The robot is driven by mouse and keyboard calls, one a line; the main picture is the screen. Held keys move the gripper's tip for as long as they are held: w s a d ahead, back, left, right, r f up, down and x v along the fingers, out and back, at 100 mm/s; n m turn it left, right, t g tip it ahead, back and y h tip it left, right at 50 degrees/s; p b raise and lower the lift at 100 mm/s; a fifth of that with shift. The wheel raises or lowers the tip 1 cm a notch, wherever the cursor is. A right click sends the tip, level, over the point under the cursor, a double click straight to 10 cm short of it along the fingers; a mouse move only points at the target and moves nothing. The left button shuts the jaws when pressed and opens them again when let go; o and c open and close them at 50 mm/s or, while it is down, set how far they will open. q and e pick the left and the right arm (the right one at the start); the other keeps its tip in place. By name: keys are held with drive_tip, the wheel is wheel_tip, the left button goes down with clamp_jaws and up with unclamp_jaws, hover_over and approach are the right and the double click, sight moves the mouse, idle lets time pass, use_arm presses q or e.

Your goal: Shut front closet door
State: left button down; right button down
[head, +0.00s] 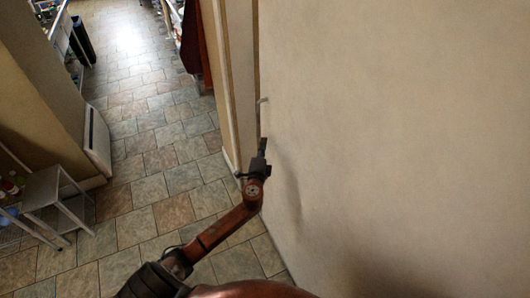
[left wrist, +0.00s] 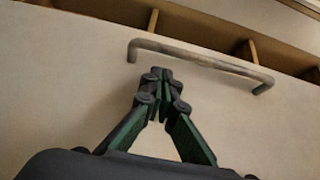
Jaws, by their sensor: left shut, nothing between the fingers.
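The closet door (head: 400,120) is a large cream panel that fills the right half of the head view. It also fills most of the left wrist view (left wrist: 60,90). A metal bar handle (head: 263,100) sits near its edge; the whole bar shows in the left wrist view (left wrist: 205,62). Past that edge, a brown recess with wooden dividers (left wrist: 245,50) is visible. My left gripper (head: 262,145) is shut and empty. Its fingertips (left wrist: 162,75) are in front of the door just below the handle; I cannot tell whether they touch the door. My right gripper is not in view.
A tiled floor (head: 150,160) runs free along the left and into the distance. A metal rack (head: 50,200) stands at the lower left beside a tan wall (head: 45,90). A dark bin (head: 82,40) and a dark red item (head: 192,40) are farther back.

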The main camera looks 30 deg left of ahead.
use_arm(q)
drive_tip(key=shift+w+a, duration=0.2)
drive_tip(key=shift+a, duration=0.3)
drive_tip(key=shift+w+a, duration=0.15)
drive_tip(key=shift+a, duration=0.3)
drive_tip(key=shift+a, duration=0.1)
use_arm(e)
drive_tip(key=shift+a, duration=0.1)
